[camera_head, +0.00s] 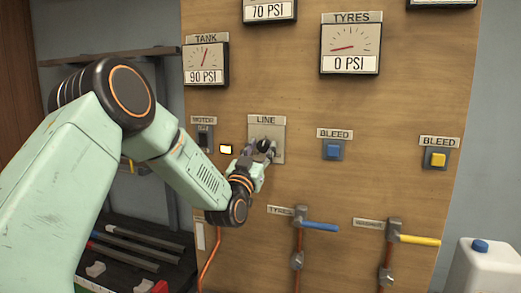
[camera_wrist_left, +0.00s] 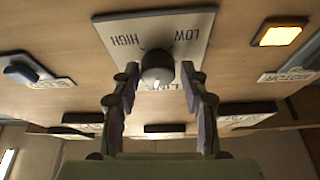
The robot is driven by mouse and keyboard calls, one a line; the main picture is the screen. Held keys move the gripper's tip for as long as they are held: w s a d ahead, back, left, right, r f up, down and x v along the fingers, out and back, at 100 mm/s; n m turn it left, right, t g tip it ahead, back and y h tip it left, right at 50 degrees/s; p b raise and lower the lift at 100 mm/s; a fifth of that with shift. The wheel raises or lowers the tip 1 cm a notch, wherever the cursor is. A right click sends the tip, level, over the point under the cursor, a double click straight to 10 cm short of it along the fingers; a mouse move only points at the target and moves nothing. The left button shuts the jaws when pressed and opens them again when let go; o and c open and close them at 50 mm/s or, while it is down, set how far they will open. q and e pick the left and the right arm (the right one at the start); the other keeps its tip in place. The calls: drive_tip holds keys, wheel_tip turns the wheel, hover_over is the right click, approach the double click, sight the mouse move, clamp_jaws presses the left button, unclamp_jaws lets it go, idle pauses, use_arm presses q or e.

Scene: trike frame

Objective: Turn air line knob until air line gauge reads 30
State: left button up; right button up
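The air line knob (camera_head: 263,145) is a dark round knob on a pale plate labelled LINE. My left gripper (camera_head: 256,158) is at this knob. In the left wrist view the knob (camera_wrist_left: 158,68) lies between the tips of my left gripper (camera_wrist_left: 159,78), with small gaps on both sides; the fingers look open around it. The plate (camera_wrist_left: 140,32) reads HIGH and LOW upside down there. A gauge above the knob (camera_head: 269,11) reads 70 PSI; its label is cut off, so I cannot tell for sure that it is the line gauge. My right gripper is not in view.
The TANK gauge (camera_head: 206,62) reads 90 PSI and the TYRES gauge (camera_head: 350,48) reads 0 PSI. A motor switch (camera_head: 204,138), a lit yellow lamp (camera_head: 226,149), a blue bleed button (camera_head: 332,150) and a yellow one (camera_head: 437,159) flank the knob. Blue (camera_head: 320,226) and yellow (camera_head: 418,240) valve levers stick out below.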

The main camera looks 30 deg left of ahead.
use_arm(q)
drive_tip(key=shift+d+r, duration=0.1)
drive_tip(key=shift+d, duration=0.2)
drive_tip(key=shift+c, duration=1.4)
drive_tip(key=shift+a, duration=0.2)
drive_tip(key=c, duration=0.3)
drive_tip(key=shift+c, duration=0.8)
drive_tip(key=shift+d, duration=0.1)
drive_tip(key=shift+c, duration=0.2)
